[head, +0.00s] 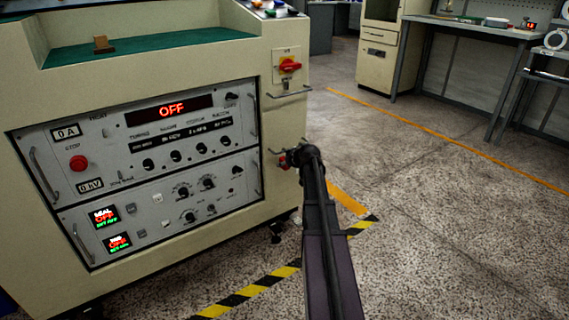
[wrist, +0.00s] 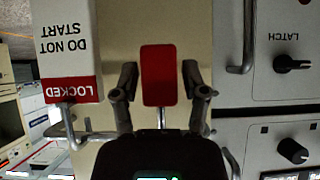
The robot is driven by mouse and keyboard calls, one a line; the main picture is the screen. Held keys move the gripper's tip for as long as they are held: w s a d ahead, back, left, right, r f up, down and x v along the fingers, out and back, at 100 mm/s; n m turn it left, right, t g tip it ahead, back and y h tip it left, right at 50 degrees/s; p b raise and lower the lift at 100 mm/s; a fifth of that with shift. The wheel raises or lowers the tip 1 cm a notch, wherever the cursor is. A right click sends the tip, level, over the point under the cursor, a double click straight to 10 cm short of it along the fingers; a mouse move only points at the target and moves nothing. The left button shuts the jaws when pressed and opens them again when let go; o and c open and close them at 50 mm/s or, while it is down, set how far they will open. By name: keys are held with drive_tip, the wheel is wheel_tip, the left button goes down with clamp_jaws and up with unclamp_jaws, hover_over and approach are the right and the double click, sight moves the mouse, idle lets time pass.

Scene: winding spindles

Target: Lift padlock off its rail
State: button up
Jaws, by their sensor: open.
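A red padlock body (wrist: 158,75) stands in the gap of my gripper (wrist: 159,70) in the wrist view, which shows things upside down. My gripper is open, with one finger on either side of the red body and a narrow gap at each side. Bent metal bar ends, apparently of a rail (wrist: 68,128), show at the lower left and lower right. In the head view my gripper (head: 296,157) is at the cabinet's right front, with red bits beside it; the padlock is not clear there.
A white and red "LOCKED DO NOT START" tag (wrist: 66,55) hangs close beside one finger. A panel handle (wrist: 247,40) and knobs lie on the other side. The cabinet (head: 150,255) has a red switch (head: 290,65) and bar (head: 290,93) higher up. Floor at right is clear.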

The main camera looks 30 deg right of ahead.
clamp_jaws()
drive_tip(key=shift+r, duration=0.15)
drive_tip(key=shift+r+p, duration=1)
drive_tip(key=shift+p, duration=0.15)
drive_tip(key=shift+s, duration=0.15)
drive_tip(key=s, duration=0.6)
drive_tip(key=shift+s, duration=0.35)
idle(1.0)
drive_tip(key=shift+s, duration=0.15)
